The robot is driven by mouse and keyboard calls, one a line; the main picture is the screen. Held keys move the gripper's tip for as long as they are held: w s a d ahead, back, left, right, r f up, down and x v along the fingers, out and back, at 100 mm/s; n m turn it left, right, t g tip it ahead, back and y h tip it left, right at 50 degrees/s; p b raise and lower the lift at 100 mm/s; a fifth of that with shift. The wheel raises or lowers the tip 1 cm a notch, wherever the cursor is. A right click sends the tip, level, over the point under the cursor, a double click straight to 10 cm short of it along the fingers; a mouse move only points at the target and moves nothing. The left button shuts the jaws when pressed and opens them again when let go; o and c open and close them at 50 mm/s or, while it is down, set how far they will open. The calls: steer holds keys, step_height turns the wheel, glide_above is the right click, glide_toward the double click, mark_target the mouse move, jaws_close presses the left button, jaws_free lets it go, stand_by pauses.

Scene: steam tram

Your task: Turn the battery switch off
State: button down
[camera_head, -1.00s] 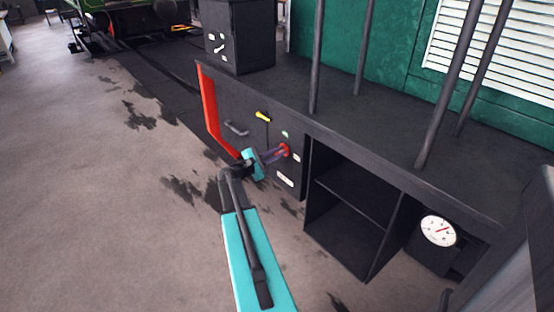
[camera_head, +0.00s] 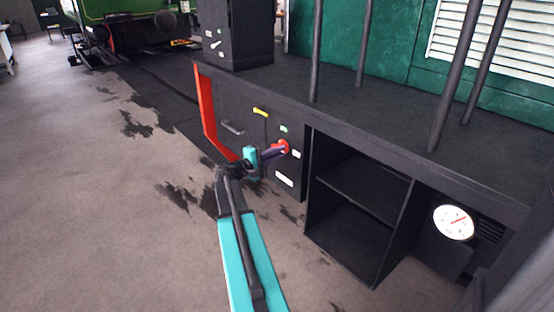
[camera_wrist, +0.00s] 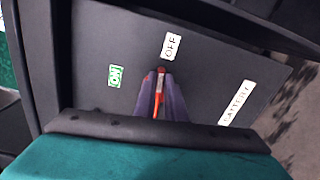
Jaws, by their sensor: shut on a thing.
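The battery switch is a red knob (camera_head: 283,147) on the dark front panel of the cabinet. In the wrist view its narrow red handle (camera_wrist: 160,84) lies between my fingers and points roughly toward the white OFF label (camera_wrist: 171,46). The green ON label (camera_wrist: 115,76) is to the left of the handle, and the BATTERY label (camera_wrist: 237,103) is to the right. My gripper (camera_head: 274,152) is shut on the handle; it also shows in the wrist view (camera_wrist: 160,98). My fingers hide part of the knob's base.
A yellow handle (camera_head: 261,111) and a dark grab handle (camera_head: 232,128) sit on the panel left of the switch. Open shelves (camera_head: 360,198) and a white gauge (camera_head: 454,222) are to the right. Upright poles stand on the cabinet top. The floor in front is clear.

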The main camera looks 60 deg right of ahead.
steer(key=shift+w+d+m+b, duration=0.1)
steer(key=shift+w+m+b, duration=0.05)
steer(key=shift+m+b, duration=0.5)
steer(key=c, duration=1.8)
jaws_free()
steer(key=shift+f, duration=0.1)
steer(key=p+v, duration=0.1)
steer(key=v, duration=1.2)
steer(key=shift+a+p, duration=0.3)
steer(key=shift+a, duration=0.15)
